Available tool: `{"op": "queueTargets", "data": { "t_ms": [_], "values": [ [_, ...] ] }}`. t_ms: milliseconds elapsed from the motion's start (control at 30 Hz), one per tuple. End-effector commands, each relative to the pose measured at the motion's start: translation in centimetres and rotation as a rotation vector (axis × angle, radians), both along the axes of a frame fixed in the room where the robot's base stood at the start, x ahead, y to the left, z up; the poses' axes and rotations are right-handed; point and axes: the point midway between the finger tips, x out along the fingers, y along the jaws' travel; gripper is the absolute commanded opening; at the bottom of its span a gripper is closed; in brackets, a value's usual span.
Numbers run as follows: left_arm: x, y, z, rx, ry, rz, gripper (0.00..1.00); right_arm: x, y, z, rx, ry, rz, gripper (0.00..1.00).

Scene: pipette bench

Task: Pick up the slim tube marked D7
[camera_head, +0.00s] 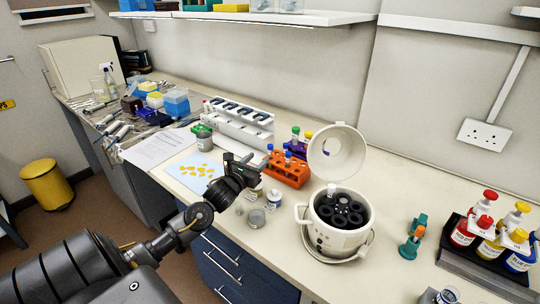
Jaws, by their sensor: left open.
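No D7 mark is readable in the head view, so I cannot tell which tube it is. Several small capped tubes stand in an orange rack (291,175) at mid bench, with blue caps among them. Tubes with green and blue caps stand in a purple rack (297,147) just behind. My left gripper (253,163) is open, just left of the orange rack, above the bench. No tube shows between its fingers. My right gripper is out of view.
A white pipette stand (238,131) is behind my left gripper. A blue sheet with yellow pieces (196,171) lies to its left. Small jars (274,198) stand at the front edge. Pump bottles (490,238) stand at the right.

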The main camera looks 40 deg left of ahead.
Motion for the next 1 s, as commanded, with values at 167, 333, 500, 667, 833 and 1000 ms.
{"op": "queueTargets", "data": {
  "t_ms": [167, 333, 500, 667, 833, 1000],
  "values": [
    [1.8, 0.4, 0.1, -0.002, 0.001, 0.001, 0.45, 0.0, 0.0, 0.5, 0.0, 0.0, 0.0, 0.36],
    [2.1, 0.5, 0.0, -0.001, 0.001, 0.001, 0.45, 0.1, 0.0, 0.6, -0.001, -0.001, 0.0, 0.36],
    [4.1, 0.8, 0.7, -0.004, -0.001, 0.002, 0.45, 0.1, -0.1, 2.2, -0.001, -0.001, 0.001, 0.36],
    [6.2, 1.2, 0.5, -0.002, 0.001, 0.002, 0.45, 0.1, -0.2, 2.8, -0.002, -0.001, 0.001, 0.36],
    [7.1, 1.3, 0.3, -0.001, 0.001, 0.001, 0.45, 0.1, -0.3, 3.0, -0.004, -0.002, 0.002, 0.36],
    [7.1, 1.3, 0.2, 0.0, 0.001, 0.001, 0.45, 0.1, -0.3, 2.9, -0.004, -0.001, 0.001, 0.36]
  ]
}}
